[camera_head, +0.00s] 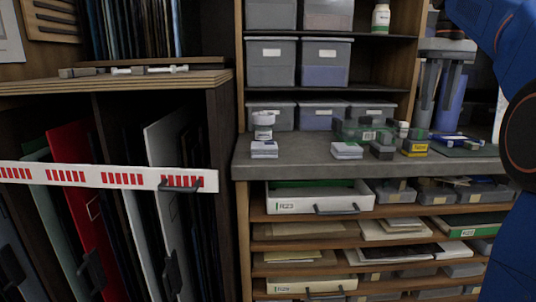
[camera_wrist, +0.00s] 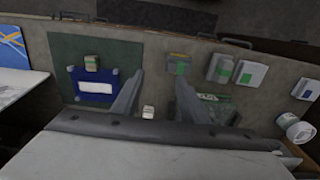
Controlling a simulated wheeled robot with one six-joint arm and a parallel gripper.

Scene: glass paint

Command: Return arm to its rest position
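My gripper (camera_head: 438,104) hangs fingers-down over the right part of the grey workbench (camera_head: 300,157) in the head view. My blue arm comes in from the upper right and along the right edge. In the wrist view, the two grey fingers of my gripper (camera_wrist: 159,76) stand apart, with nothing held between them. A small white item (camera_wrist: 148,112) shows between the fingers, lower down on the bench. A blue case with a white label (camera_wrist: 95,87) lies on a dark green mat (camera_wrist: 62,50) beside the left finger.
Small boxes, including a yellow-labelled one (camera_head: 414,149), and a green-grey case (camera_head: 362,130) crowd the bench near my gripper. Grey bins (camera_head: 270,62) fill the shelves behind. A wooden rack (camera_head: 140,84) with upright sheets and a red-white bar (camera_head: 110,178) stands left.

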